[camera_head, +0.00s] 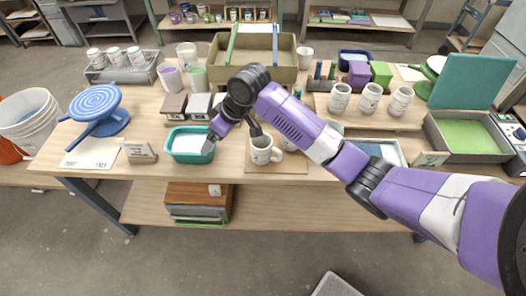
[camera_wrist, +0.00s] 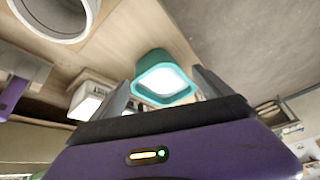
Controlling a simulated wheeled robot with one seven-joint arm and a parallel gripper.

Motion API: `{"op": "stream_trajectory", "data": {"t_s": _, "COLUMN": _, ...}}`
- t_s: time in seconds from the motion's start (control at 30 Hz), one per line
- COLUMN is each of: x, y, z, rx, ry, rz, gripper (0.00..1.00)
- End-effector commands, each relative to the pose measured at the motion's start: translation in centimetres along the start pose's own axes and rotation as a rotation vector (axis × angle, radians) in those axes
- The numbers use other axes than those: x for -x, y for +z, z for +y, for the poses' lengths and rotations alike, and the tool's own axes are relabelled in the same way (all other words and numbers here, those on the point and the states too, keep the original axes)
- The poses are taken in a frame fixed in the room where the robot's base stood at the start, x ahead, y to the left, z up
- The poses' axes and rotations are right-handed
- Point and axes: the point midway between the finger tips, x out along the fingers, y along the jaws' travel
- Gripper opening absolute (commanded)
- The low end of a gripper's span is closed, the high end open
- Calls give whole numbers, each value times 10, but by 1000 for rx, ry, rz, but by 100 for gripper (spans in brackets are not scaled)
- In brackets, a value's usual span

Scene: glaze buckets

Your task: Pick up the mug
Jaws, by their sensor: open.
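A white mug (camera_head: 261,151) with a dark print stands upright on a thin wooden board (camera_head: 290,167) near the front edge of the table. My gripper (camera_head: 210,146) is to the left of this mug, above the right side of a teal tub. In the wrist view my open fingers (camera_wrist: 162,92) frame the teal tub (camera_wrist: 143,68) with nothing between them. A round pale rim, apparently a mug (camera_wrist: 85,22), shows at the top left there. Another white mug is partly hidden behind my arm, just right of the first.
The teal tub (camera_head: 172,153) holds pale contents. A small sign (camera_head: 139,153) and a blue banding wheel (camera_head: 96,100) are to the left. Three printed mugs (camera_head: 340,98) stand on a board behind my arm. A tan bin (camera_head: 284,73) stands at the back.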

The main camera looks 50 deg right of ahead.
Motion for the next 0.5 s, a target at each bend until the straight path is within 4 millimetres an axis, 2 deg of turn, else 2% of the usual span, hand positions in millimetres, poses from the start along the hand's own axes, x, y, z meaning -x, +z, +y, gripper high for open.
{"op": "stream_trajectory", "data": {"t_s": 0.03, "x": 12, "y": 11, "z": 31, "rx": 5, "ry": 43, "rz": -62, "gripper": 89}}
{"op": "stream_trajectory", "data": {"t_s": 0.1, "x": 22, "y": 32, "z": 56, "rx": 10, "ry": 71, "rz": -159, "gripper": 89}}
{"op": "stream_trajectory", "data": {"t_s": 0.2, "x": 32, "y": 69, "z": 69, "rx": 12, "ry": 69, "rz": -327, "gripper": 89}}
{"op": "stream_trajectory", "data": {"t_s": 0.3, "x": 42, "y": 90, "z": 79, "rx": 11, "ry": 71, "rz": -423, "gripper": 89}}
{"op": "stream_trajectory", "data": {"t_s": 0.4, "x": 45, "y": 101, "z": 83, "rx": 8, "ry": 69, "rz": -470, "gripper": 89}}
{"op": "stream_trajectory", "data": {"t_s": 0.5, "x": 39, "y": 107, "z": 84, "rx": 7, "ry": 68, "rz": -481, "gripper": 89}}
